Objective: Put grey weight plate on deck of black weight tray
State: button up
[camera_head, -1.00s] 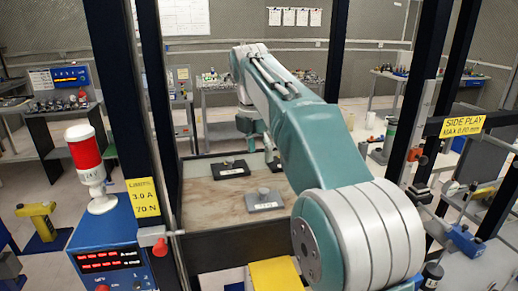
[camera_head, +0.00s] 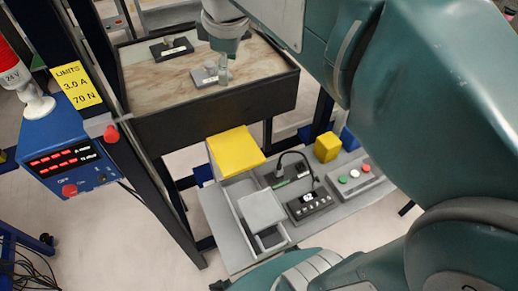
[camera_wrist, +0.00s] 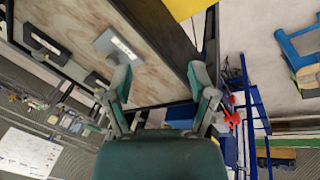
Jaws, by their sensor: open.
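The grey weight plate (camera_head: 203,77), with a knob and a white label, lies flat on the wooden floor of a black-walled box. It also shows in the wrist view (camera_wrist: 113,44). A black labelled piece with a knob (camera_head: 168,51) lies behind it to the left. In the wrist view, two dark pieces show, one (camera_wrist: 44,43) by the left and one (camera_wrist: 95,80) nearer; I cannot tell which is the weight tray. My gripper (camera_wrist: 160,84) is open and empty, pointing down beside the grey plate. One finger appears close to the plate's edge; contact cannot be told.
The box's black front wall (camera_head: 215,113) rises near my gripper. A yellow block (camera_head: 235,151) and a grey bench (camera_head: 225,238) with a control box (camera_head: 310,203) stand in front. A blue power unit (camera_head: 72,155) and dark post are at left.

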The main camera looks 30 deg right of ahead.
jog(key=s+f+m+t, duration=0.2)
jog(key=s+f+m, duration=0.8)
jog(key=s+f, duration=0.2)
jog(key=shift+s+m+y, duration=0.3)
jog(key=shift+s+m, duration=0.1)
jog(key=shift+s, duration=0.1)
jog(key=shift+s+r, duration=0.1)
